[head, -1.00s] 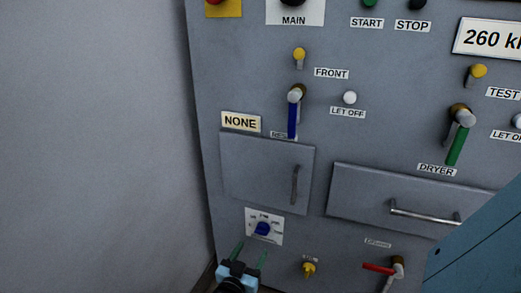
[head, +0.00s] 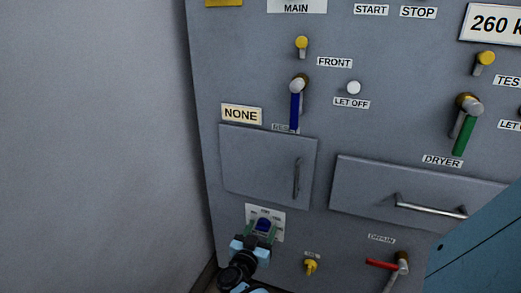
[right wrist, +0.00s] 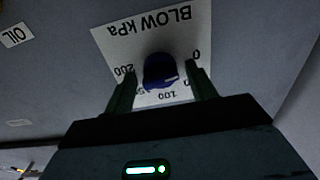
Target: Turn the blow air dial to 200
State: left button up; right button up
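The blow air dial is a blue knob (head: 263,225) on a white scale plate (head: 278,216) low on the grey panel. In the right wrist view the knob (right wrist: 160,72) sits upside down on the plate marked BLOW kPa (right wrist: 196,32), with 0, 100 and 200 legible. Where the knob points is not clear. My right gripper (head: 261,231) is open, with one green finger on each side of the knob. In the right wrist view its fingers (right wrist: 161,88) show gaps to the knob. My left gripper is not in view.
A grey door (head: 268,170) with a handle is above the dial. A yellow knob (head: 311,267) and a red lever (head: 382,264) are to its right. A drawer (head: 370,192) is at right. A plain wall (head: 100,150) fills the left.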

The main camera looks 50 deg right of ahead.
jog(key=c, duration=0.8)
